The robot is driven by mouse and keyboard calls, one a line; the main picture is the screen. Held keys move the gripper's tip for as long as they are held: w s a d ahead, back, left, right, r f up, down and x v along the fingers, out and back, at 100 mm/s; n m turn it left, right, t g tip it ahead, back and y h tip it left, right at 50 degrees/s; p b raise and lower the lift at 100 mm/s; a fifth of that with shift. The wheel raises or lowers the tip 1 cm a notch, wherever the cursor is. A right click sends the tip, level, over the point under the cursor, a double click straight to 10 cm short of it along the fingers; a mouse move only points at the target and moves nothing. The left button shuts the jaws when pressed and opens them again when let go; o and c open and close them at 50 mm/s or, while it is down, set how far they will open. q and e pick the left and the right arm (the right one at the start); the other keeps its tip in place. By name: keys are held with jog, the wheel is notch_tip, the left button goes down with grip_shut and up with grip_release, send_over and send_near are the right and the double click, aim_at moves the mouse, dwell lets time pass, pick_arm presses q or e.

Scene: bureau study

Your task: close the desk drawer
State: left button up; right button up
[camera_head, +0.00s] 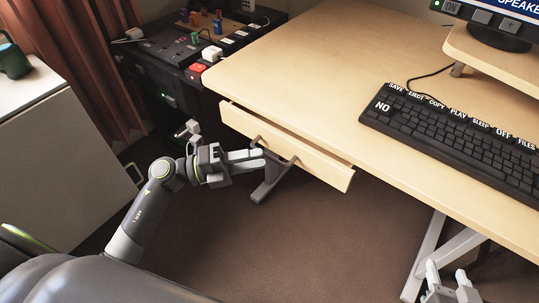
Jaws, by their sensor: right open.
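The desk drawer (310,162) is a pale wood front under the near-left edge of the desk (300,60). It sticks out a little from the desk edge, with a dark gap at its right end. Handle posts (294,160) show on its front. My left gripper (263,158) is in front of the drawer's left half, its fingertips close to the handle. I cannot tell whether they touch it, or whether the fingers are open or shut. My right gripper (447,273) is open and empty at the bottom right, below the desk's near edge, away from the drawer.
A black keyboard (450,135) and a monitor stand (500,55) are on the desk. A dark unit with switches (190,50) stands left of the desk. Brown floor (290,235) is clear.

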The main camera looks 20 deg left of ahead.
aim_at(270, 157)
pick_arm(q)
jog(key=shift+x, duration=2.05)
grip_shut()
